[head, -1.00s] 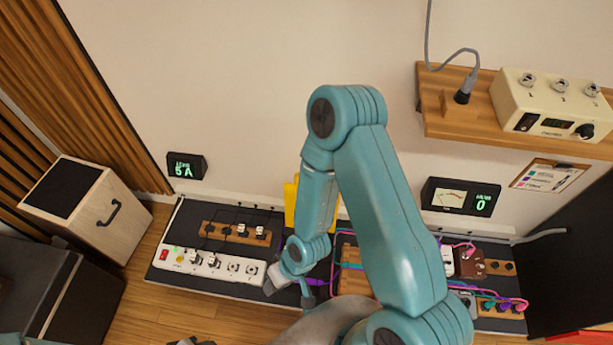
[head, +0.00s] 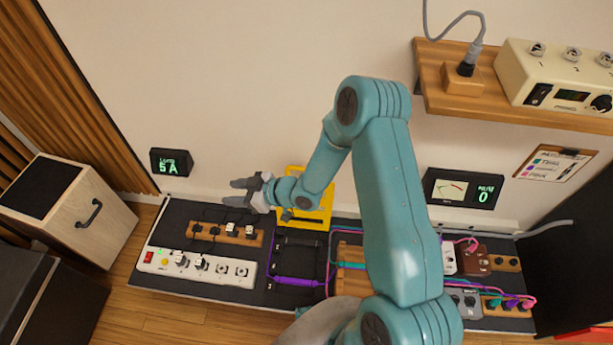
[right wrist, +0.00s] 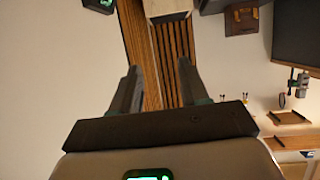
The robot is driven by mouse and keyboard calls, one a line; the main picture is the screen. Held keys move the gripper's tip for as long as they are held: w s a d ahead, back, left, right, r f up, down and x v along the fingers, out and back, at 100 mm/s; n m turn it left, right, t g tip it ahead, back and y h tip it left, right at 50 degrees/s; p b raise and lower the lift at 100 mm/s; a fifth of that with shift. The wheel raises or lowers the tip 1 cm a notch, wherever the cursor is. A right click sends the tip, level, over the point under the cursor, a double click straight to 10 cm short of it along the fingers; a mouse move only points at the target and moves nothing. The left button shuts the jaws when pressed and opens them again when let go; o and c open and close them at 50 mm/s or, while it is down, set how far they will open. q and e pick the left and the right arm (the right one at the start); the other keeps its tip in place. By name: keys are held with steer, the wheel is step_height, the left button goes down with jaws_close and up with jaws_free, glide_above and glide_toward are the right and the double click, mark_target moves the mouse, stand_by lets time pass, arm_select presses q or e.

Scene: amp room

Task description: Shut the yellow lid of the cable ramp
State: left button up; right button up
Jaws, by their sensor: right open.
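The yellow lid (head: 318,214) of the cable ramp stands raised at the back of the black board, near the wall. My right arm hides part of it. The dark open channel of the cable ramp (head: 298,262) lies in front of the lid, with a purple cable (head: 294,282) running across it. My right gripper (head: 236,190) is open and empty, pointing left, just left of the lid's upper part and above the board. In the right wrist view its two fingers (right wrist: 158,70) are apart with nothing between them. My left gripper is not in view.
A white power strip (head: 196,264) and a wooden socket block (head: 224,234) sit left of the ramp. More sockets and coloured cables lie to its right. A wooden shelf (head: 450,104) holds a cream box (head: 556,76) at upper right. A wooden speaker (head: 92,222) stands at left.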

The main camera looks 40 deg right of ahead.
steer(key=w+d+f+n+t+y+b, duration=0.1)
steer(key=d+f+n+t+b, duration=0.15)
steer(key=d+b, duration=0.55)
steer(key=s+d+f+n+h+b, duration=0.1)
steer(key=s+d+f+n+b, duration=0.15)
steer(key=s+d+b, duration=0.4)
steer(key=s+d+f+n+h+b, duration=0.1)
steer(key=s+d+f+b, duration=0.2)
steer(key=d, duration=0.7)
steer(key=s+d+f+n+b, duration=0.25)
steer(key=s+d+f, duration=0.2)
steer(key=d, duration=0.45)
steer(key=shift+m+g, duration=0.25)
steer(key=shift+m, duration=0.1)
steer(key=b+x, duration=0.5)
steer(key=x, duration=1)
steer(key=shift+w+f, duration=0.15)
steer(key=shift+f, duration=0.05)
steer(key=shift+w+a, duration=0.2)
steer(key=shift+w, duration=0.2)
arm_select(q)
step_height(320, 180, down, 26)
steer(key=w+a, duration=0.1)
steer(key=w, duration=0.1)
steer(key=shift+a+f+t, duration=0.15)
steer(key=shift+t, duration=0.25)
arm_select(e)
steer(key=shift+c, duration=0.2)
jaws_close()
